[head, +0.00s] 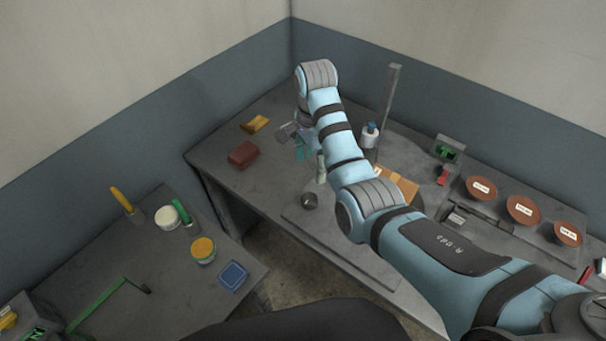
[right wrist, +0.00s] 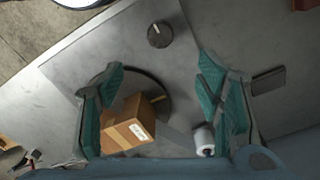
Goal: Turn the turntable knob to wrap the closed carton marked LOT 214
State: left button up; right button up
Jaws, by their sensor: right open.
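The brown carton (right wrist: 127,122) sits on a dark round turntable (right wrist: 159,92) in the right wrist view. Its top looks closed, and its white label is too small to read. In the head view my right arm partly hides the carton (head: 402,187). The dark round knob (right wrist: 160,35) stands apart from the turntable on the same grey plate; it also shows in the head view (head: 310,201). My right gripper (right wrist: 160,68) is open and empty, its teal fingers spread above the bench. In the head view the gripper (head: 303,148) is partly hidden by its arm. My left gripper is not in view.
A grey post (head: 388,110) and a white roll-like object (head: 370,134) stand behind the carton. A red block (head: 242,154) and a yellow object (head: 255,124) lie at the bench's left. Several brown bowls (head: 481,188) stand right. A side table (head: 150,265) holds tubs and tools.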

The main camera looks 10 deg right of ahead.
jog(key=w+f+b, duration=0.1)
jog(key=w, duration=0.1)
jog(key=b, duration=0.2)
send_over(311, 199)
jog(key=f, duration=0.7)
jog(key=shift+s+f, duration=0.3)
jog(key=shift+s, duration=0.05)
notch_tip(311, 199, down, 3)
jog(key=shift+s+f+b, duration=0.1)
jog(key=shift+s+b, duration=0.05)
jog(key=shift+b, duration=0.4)
jog(key=shift+w+f, duration=1.05)
jog(key=shift+f, duration=0.15)
jog(key=shift+r, duration=0.1)
jog(key=shift+s+r, duration=0.25)
jog(key=shift+s, duration=0.2)
jog(key=c, duration=0.5)
jog(key=shift+s, duration=0.1)
jog(key=c, duration=0.4)
jog(key=shift+c, duration=1.3)
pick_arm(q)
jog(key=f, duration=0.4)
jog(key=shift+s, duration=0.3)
pick_arm(e)
jog(key=shift+f, duration=0.1)
